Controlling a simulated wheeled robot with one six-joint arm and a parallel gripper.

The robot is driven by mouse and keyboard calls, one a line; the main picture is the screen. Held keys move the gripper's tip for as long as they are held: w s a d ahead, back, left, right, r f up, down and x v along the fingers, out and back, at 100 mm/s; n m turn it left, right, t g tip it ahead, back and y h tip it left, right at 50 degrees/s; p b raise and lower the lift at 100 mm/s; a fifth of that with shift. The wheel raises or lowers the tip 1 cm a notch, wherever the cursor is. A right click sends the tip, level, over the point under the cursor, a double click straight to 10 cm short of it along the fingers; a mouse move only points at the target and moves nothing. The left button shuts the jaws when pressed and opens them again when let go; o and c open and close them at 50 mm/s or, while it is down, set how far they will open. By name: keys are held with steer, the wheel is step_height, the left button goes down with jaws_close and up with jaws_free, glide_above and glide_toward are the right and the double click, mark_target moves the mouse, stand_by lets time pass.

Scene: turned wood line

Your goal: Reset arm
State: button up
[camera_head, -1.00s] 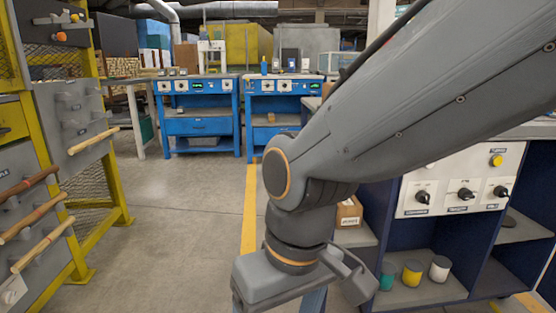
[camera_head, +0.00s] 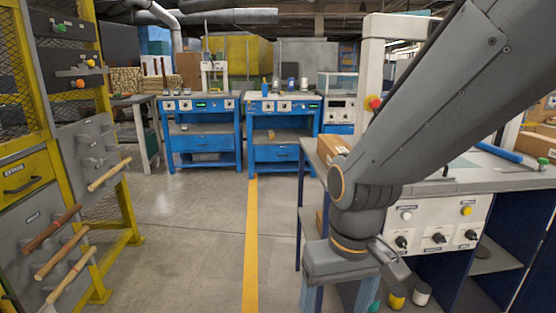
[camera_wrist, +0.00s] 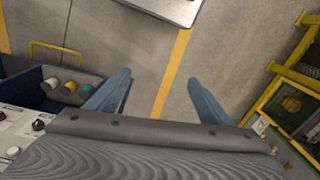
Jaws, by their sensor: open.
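My gripper (camera_wrist: 160,95) shows in the wrist view as two blue fingers set wide apart, with nothing between them. Below and between the fingers the wrist view shows grey floor and a yellow floor line (camera_wrist: 172,75). In the head view my arm reaches down from the upper right, bent at the elbow, with the wrist low at centre right beside the workbench on the right (camera_head: 440,222). The fingertips are cut off or hidden at the bottom of the head view.
Yellow-framed racks with wooden rods (camera_head: 62,250) stand at the left. Blue workstations (camera_head: 200,145) stand at the back. A cardboard box (camera_head: 330,148) sits on the right bench, with small cups (camera_head: 421,294) on its lower shelf. The floor aisle (camera_head: 190,230) is clear.

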steer(key=s+d+r+m+p, duration=0.2)
steer(key=d+r+p, duration=0.7)
steer(key=p, duration=0.5)
step_height(320, 180, up, 3)
steer(key=shift+s+d+f+m+h, duration=0.15)
steer(key=shift+d+m+h, duration=0.1)
steer(key=shift+m+h, duration=0.05)
